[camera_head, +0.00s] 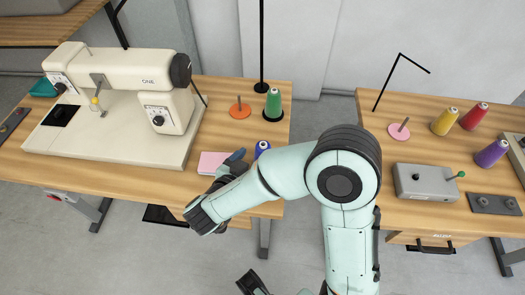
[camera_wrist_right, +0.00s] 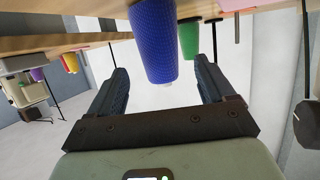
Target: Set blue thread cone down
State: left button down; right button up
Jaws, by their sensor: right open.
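The blue thread cone (camera_head: 262,148) stands on the left table near its front edge, partly hidden by my right arm. In the right wrist view, which is upside down, the blue cone (camera_wrist_right: 153,40) is upright with its base at the wooden table top. My right gripper (camera_head: 237,160) is low over the table's front, left of the cone. It is open, with one finger (camera_wrist_right: 115,95) on each side of the cone's line and a gap to both. A dark part at the bottom edge (camera_head: 252,283) may be my left gripper; its jaws cannot be made out.
A green cone (camera_head: 273,104) on a dark base and an orange spindle disc (camera_head: 240,111) stand behind the blue cone. A pink pad (camera_head: 213,162) lies left of it. A sewing machine (camera_head: 130,90) fills the table's left. The right table (camera_head: 400,215) holds several cones and a grey box.

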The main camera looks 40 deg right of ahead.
pick_arm(q)
jog(key=shift+s+d+r+g+p, duration=0.2)
jog(key=shift+s+d+r+p, duration=0.1)
jog(key=shift+s+r, duration=0.3)
jog(key=shift+s+d+r+g+p, duration=0.2)
jog(key=shift+s+d+r+p, duration=0.15)
jog(key=shift+s, duration=0.3)
pick_arm(e)
jog(key=v, duration=0.6)
jog(key=shift+a, duration=0.2)
pick_arm(q)
jog(key=shift+a, duration=0.1)
pick_arm(e)
jog(key=shift+s, duration=0.1)
